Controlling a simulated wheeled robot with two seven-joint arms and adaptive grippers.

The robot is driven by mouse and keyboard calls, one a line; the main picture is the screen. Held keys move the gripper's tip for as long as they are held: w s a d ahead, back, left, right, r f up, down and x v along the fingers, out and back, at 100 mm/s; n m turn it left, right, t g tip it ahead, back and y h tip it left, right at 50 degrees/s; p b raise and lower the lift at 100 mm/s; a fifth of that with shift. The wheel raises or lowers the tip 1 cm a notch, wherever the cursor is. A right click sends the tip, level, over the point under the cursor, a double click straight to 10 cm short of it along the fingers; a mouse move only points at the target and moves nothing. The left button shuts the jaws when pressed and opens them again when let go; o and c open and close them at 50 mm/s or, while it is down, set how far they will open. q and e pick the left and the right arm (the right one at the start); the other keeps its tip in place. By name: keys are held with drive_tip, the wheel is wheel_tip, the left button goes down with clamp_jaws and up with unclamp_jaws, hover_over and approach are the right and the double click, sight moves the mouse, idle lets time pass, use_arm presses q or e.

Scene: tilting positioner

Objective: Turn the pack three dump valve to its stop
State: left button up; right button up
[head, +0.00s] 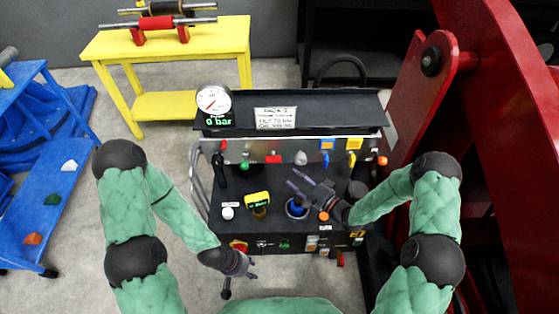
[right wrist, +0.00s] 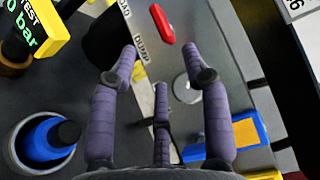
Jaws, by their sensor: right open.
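The pack three cart (head: 285,240) carries a sign (head: 275,118) and a gauge (head: 213,103) reading 0 bar. A small red handle (head: 273,159) sits on its grey upright panel. In the right wrist view the red handle (right wrist: 162,24) is beside a label reading "DUMP" (right wrist: 141,47), so I take it as the dump valve. My right gripper (head: 298,183) is open and empty in front of the panel. In the right wrist view its fingers (right wrist: 163,75) point towards the handle, without touching it. My left gripper (head: 247,265) is low at the cart's front; its finger opening is unclear.
Beside the red handle are a green knob (head: 245,166), a pale round knob (head: 301,158), a blue part (head: 327,144) and a yellow part (head: 354,144). A blue-topped cup (head: 297,207) and a yellow display (head: 257,198) stand on the deck. A large red structure (head: 490,110) rises at right.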

sight(273, 159)
drive_tip(key=shift+b+x, duration=1.65)
drive_tip(key=shift+x, duration=3.6)
clamp_jaws()
